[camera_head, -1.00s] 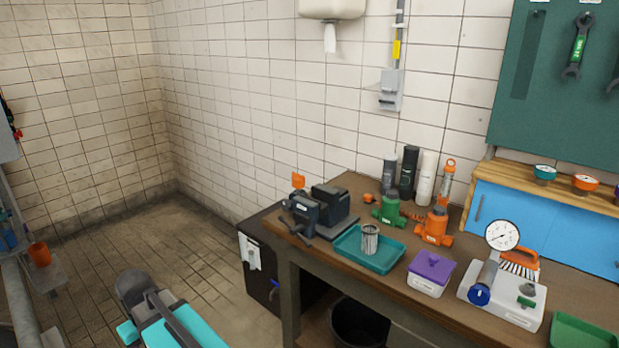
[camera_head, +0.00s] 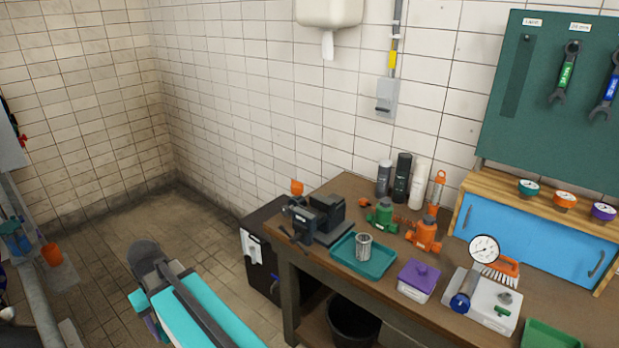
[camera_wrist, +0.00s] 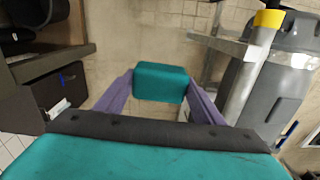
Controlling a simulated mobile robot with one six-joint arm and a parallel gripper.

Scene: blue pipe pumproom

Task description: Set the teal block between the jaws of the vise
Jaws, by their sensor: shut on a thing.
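The teal block (camera_wrist: 161,82) shows in the wrist view between the purple fingers of my gripper (camera_wrist: 160,88). The gripper is shut on the block, with the floor behind it. The dark grey vise (camera_head: 326,214) stands on the left end of the wooden workbench in the head view. Its jaws face away enough that I cannot make out the gap between them. The block cannot be made out in the head view, where my arm is at the lower left, apart from the vise.
A teal tray (camera_head: 378,268) with a metal cup (camera_head: 363,247) sits right of the vise. Green (camera_head: 382,216) and orange (camera_head: 424,233) valve bodies stand behind it. A black cabinet (camera_head: 262,250) is beside the bench. A large grey tank (camera_wrist: 280,75) fills the wrist view's right.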

